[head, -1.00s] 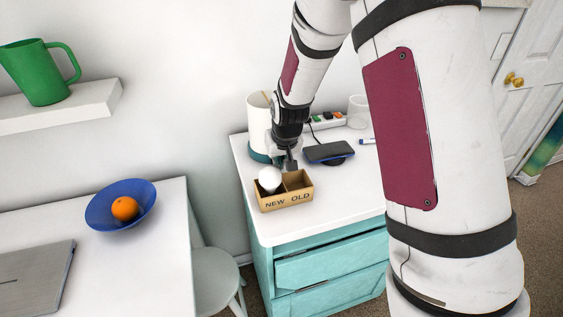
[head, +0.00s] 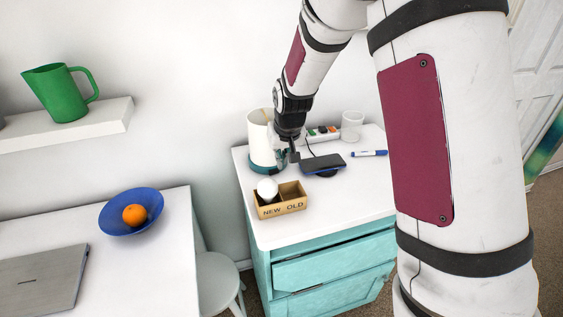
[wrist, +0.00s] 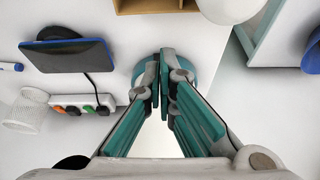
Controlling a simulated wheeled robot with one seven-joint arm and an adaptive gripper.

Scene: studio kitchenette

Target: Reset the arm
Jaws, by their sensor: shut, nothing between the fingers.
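My gripper (head: 293,156) is shut and empty, pointing down above the back of the white cabinet top (head: 272,236). It is behind the wooden box (head: 290,208) marked NEW and OLD, apart from it. A white bulb-like ball (head: 267,188) sits in the NEW compartment; the OLD one looks empty. In the wrist view my fingers (wrist: 163,66) are together with nothing between them. The box edge (wrist: 150,6) and the white ball (wrist: 232,6) show at the top of that view.
A white and teal cylinder (head: 258,130) stands close beside my gripper. A bowl (head: 146,222) with an orange and a laptop (head: 42,280) lie left.

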